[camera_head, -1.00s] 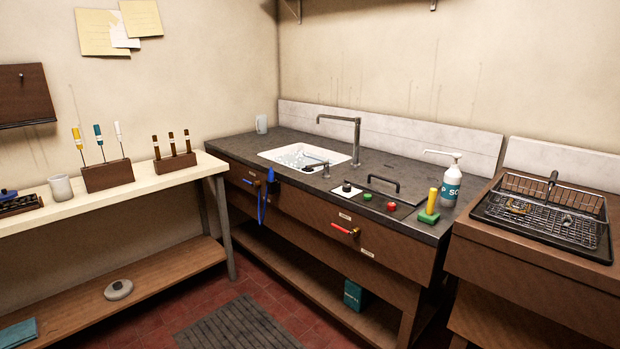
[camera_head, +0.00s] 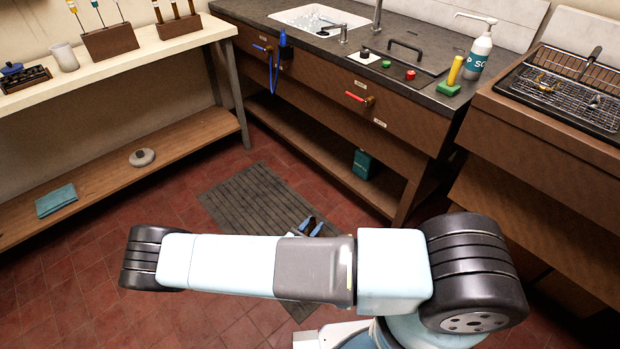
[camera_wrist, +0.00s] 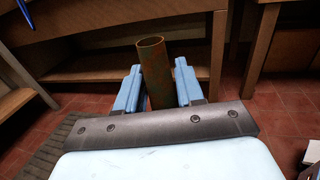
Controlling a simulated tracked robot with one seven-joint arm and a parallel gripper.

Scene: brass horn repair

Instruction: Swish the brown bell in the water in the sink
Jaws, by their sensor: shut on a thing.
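My gripper shows in the wrist view (camera_wrist: 158,88), its two blue fingers shut on the brown bell (camera_wrist: 154,72). The bell appears there as an upright brown tube with greenish tarnish and an open round top; no flare is visible and its lower part is hidden behind the gripper. In the head view the blue fingertips (camera_head: 311,226) poke out beyond my arm, low over the floor mat, and the bell cannot be made out.
A spout, a black handle and green and red buttons sit by the sink. A soap bottle (camera_head: 478,50) and a yellow-handled brush (camera_head: 452,78) stand on the counter's right. A cream bench (camera_head: 125,55) is left. Floor before the counter is open.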

